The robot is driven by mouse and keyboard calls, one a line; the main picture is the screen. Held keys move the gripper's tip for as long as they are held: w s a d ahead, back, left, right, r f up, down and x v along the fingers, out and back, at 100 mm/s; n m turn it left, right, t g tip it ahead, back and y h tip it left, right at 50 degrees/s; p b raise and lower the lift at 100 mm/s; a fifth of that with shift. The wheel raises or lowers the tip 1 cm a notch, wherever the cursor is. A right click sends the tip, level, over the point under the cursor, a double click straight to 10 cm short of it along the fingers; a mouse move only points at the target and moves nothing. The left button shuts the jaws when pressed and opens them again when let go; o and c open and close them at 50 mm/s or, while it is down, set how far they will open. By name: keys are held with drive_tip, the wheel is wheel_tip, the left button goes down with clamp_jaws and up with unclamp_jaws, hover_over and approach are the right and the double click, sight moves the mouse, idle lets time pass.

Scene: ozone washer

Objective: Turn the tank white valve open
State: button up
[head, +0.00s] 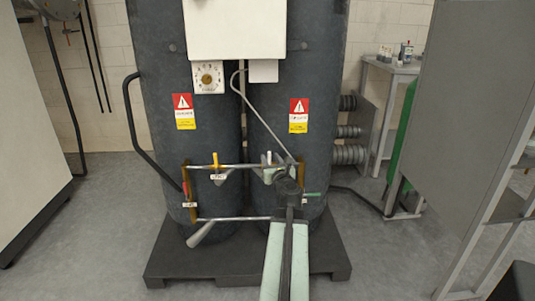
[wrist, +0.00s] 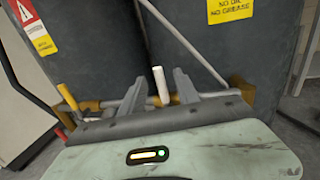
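The white valve handle (wrist: 161,86) stands upright on the pipework in front of the dark tanks. It also shows in the head view (head: 269,157), just beyond my gripper. My gripper (wrist: 158,84) is open, with one grey finger on each side of the white handle in the wrist view. The valve body and lower handle are hidden behind my gripper.
A yellow valve handle (head: 215,160) stands left of the white one. A red handle (head: 185,188) is lower left and a green one (head: 311,194) lower right. Two dark tanks (head: 205,130) stand behind the pipes on a dark pallet (head: 200,270). A grey panel (head: 470,110) rises at right.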

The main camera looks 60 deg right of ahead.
drive_tip(key=x, duration=0.5)
drive_tip(key=shift+w+d, duration=0.25)
drive_tip(key=shift+w, duration=0.05)
clamp_jaws()
drive_tip(key=shift+a, duration=0.1)
idle(0.8)
